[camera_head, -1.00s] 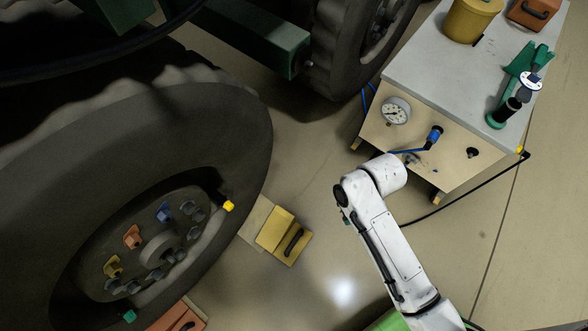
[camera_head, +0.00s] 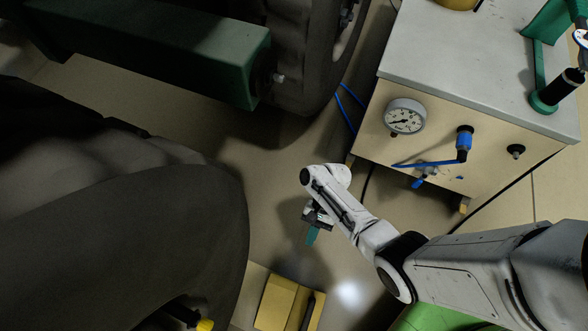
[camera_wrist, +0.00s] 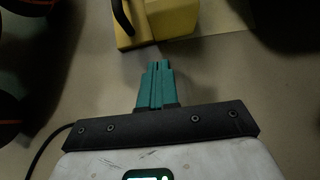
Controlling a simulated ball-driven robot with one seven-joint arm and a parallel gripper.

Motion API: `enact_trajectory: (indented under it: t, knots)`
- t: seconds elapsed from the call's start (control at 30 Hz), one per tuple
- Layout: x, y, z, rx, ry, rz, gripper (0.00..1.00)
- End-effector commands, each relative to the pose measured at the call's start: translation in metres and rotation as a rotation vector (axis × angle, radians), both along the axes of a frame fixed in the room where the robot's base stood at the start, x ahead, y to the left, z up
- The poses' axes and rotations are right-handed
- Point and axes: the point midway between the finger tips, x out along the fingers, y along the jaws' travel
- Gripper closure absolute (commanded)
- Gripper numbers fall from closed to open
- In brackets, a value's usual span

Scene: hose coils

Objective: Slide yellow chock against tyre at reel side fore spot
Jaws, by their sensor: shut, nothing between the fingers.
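The yellow chock (camera_head: 275,304) sits on the floor at the bottom of the head view, beside the large dark tyre (camera_head: 130,240). A pale floor patch (camera_head: 247,297) shows between chock and tyre. In the wrist view the chock (camera_wrist: 170,20) is at the top, with its dark handle on its left part. My gripper (camera_head: 311,238) has teal fingers and hangs above the floor, a little beyond the chock. In the wrist view my gripper (camera_wrist: 156,68) is shut and empty, its tips pointing at the chock with a small gap in the picture.
A cabinet with a pressure gauge (camera_head: 404,117) and blue hose (camera_head: 428,164) stands at the right. A second tyre (camera_head: 300,50) and a green beam (camera_head: 160,50) are at the top. Open floor lies between the tyre and the cabinet.

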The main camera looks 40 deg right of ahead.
Motion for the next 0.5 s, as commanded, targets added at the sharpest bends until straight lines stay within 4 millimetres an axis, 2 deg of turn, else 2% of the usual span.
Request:
enact_trajectory:
  t: [0.17,0.5]
  knots:
    - [-0.005,0.01,-0.013,0.002,0.005,-0.002,1.0]
    - [-0.023,0.051,-0.061,0.002,0.004,0.0,1.0]
